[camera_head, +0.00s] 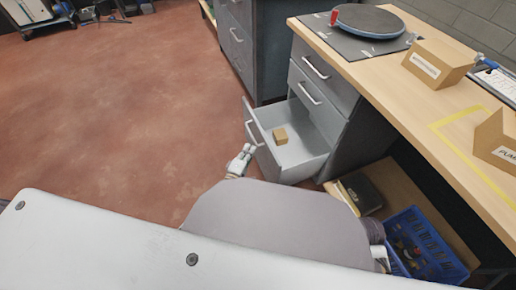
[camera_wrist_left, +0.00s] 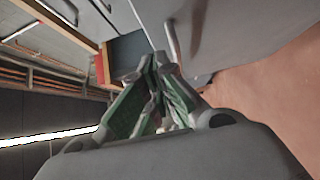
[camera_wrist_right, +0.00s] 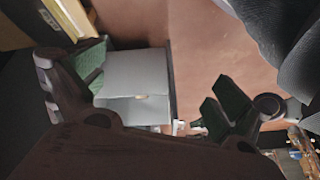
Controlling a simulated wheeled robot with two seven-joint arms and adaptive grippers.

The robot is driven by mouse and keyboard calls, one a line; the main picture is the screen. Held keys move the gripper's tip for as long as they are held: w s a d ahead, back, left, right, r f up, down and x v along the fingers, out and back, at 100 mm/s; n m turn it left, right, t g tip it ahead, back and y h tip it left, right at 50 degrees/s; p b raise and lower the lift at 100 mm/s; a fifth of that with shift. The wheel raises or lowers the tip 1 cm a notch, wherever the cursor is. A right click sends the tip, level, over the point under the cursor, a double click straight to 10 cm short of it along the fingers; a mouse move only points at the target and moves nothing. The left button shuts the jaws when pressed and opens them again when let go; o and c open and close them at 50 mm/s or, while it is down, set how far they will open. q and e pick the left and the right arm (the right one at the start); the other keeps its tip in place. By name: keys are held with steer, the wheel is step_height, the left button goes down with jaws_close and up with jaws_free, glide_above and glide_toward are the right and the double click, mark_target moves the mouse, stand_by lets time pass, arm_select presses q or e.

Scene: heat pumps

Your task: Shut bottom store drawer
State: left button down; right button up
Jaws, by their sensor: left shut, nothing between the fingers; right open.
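The grey bottom drawer (camera_head: 306,158) is pulled out of the cabinet under the workbench. Its front panel with a bar handle (camera_head: 252,132) faces left in the head view. A small cardboard box (camera_head: 280,136) lies inside it. My left gripper (camera_head: 246,150) is shut and empty beside the outer face of the drawer front, below the handle; I cannot tell if it touches. In the left wrist view its green-padded fingers (camera_wrist_left: 157,62) meet at the tips. My right gripper (camera_wrist_right: 152,78) is open and empty; a grey drawer-like shape (camera_wrist_right: 138,72) shows between its fingers.
The upper drawers (camera_head: 318,68) are shut. The wooden workbench (camera_head: 420,118) bears boxes and a round turntable (camera_head: 368,20). A blue crate (camera_head: 428,245) and a dark item (camera_head: 360,193) sit on the low shelf near my right arm. The red floor (camera_head: 130,110) at left is clear.

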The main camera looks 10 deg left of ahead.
mark_target(263, 138)
arm_select(q)
steer(key=w+d, duration=0.1)
steer(key=w+d+b, duration=0.1)
steer(key=d, duration=0.1)
steer(key=shift+w+d, duration=0.15)
steer(key=shift+w, duration=0.15)
arm_select(e)
steer(key=f, duration=0.1)
steer(key=a+f, duration=0.1)
steer(key=f, duration=0.1)
steer(key=shift+w+f+t, duration=0.2)
steer(key=shift+t, duration=0.1)
steer(key=shift+s+f, duration=0.15)
steer(key=shift+s, duration=0.05)
arm_select(q)
steer(key=shift+w+d, duration=0.1)
arm_select(e)
steer(key=shift+d, duration=0.15)
